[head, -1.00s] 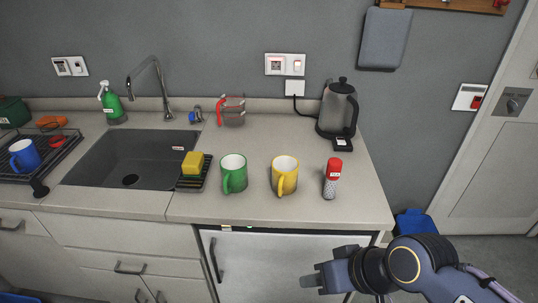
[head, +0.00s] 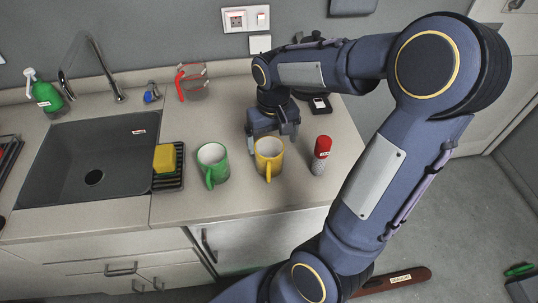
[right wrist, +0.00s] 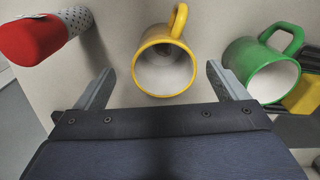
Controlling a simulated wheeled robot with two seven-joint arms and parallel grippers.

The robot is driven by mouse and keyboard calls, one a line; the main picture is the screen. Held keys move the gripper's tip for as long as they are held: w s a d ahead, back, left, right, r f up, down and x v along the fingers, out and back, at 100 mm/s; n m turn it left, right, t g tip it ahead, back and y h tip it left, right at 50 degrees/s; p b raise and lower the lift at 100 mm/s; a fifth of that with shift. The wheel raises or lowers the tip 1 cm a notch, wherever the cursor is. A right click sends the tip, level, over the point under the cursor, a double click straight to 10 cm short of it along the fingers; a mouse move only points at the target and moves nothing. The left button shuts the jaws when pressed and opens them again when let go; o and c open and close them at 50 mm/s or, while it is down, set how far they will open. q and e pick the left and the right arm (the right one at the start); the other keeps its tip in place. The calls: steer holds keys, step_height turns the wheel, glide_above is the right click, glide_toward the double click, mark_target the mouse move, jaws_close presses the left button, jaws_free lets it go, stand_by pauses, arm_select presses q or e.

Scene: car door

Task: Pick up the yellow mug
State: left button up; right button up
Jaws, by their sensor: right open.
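The yellow mug (head: 268,159) stands upright on the counter, its handle toward the front edge in the head view. In the right wrist view the yellow mug (right wrist: 166,62) lies between and just beyond the open fingertips, its white inside showing. My right gripper (head: 272,136) is above the counter right behind the mug, pointing down. In the right wrist view the right gripper (right wrist: 160,78) is open and empty, with one finger on each side of the mug. I cannot tell whether either finger touches it. My left gripper is not in view.
A green mug (head: 212,165) stands left of the yellow one, and a red-capped shaker (head: 320,155) stands right. A yellow sponge (head: 164,157) on a black rack, the sink (head: 80,160) and a red-handled jug (head: 192,82) are farther left. My right arm hides the kettle.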

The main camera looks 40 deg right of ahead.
steer(key=f, duration=0.4)
steer(key=f+p, duration=0.1)
steer(key=f, duration=0.3)
steer(key=shift+w+a, duration=0.2)
steer(key=shift+r, duration=0.1)
steer(key=shift+c, duration=0.2)
steer(key=c, duration=1.2)
